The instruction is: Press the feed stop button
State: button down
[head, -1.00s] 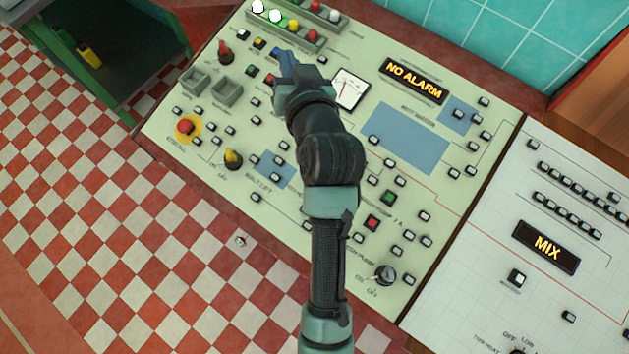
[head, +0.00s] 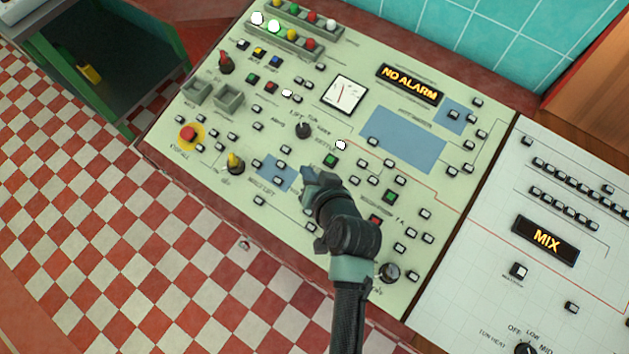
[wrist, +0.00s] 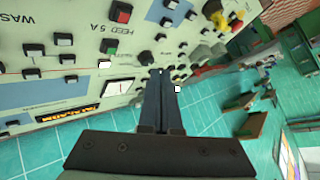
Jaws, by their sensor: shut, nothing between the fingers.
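The feed buttons show in the wrist view: a red button (wrist: 121,12) and a green button (wrist: 108,45) stand on either side of the "FEED 5 A" label. In the head view the green one (head: 331,160) is just past my gripper (head: 314,177); the red one is hidden behind the gripper or arm. My gripper is shut and empty, over the middle of the cream panel (head: 225,112). The wrist view shows its closed fingers (wrist: 160,74) near a black knob (wrist: 147,57), apart from the red button. I cannot tell the height of the fingertips above the panel.
Another green button (head: 390,196) and red button (head: 375,222) lie right of my arm. A red emergency button (head: 188,132) is at left. A black knob (head: 303,130) stands beyond the fingers. The white panel (head: 470,300) with a MIX display (head: 546,240) is at right.

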jog(key=shift+f, duration=0.1)
jog(key=f+b, duration=0.2)
jog(key=w+f+b, duration=0.1)
jog(key=f+b, duration=0.2)
jog(key=d+f+b, duration=0.1)
jog(key=f+b, duration=0.2)
jog(key=shift+w+f, duration=0.15)
jog(key=shift+w, duration=0.05)
dwell(1.8)
jog(key=shift+w+f+b, duration=0.1)
jog(key=shift+f+b, duration=0.35)
jog(key=shift+b, duration=0.05)
jog(key=shift+d+f+b, duration=0.1)
jog(key=shift+f+b, duration=0.2)
jog(key=shift+f, duration=0.05)
dwell(0.4)
jog(key=shift+r, duration=0.1)
jog(key=shift+r+p, duration=0.7)
jog(key=shift+p, duration=0.15)
jog(key=r+p, duration=0.3)
jog(key=s+r+p, duration=0.1)
jog(key=r, duration=0.1)
jog(key=shift+a+p, duration=0.4)
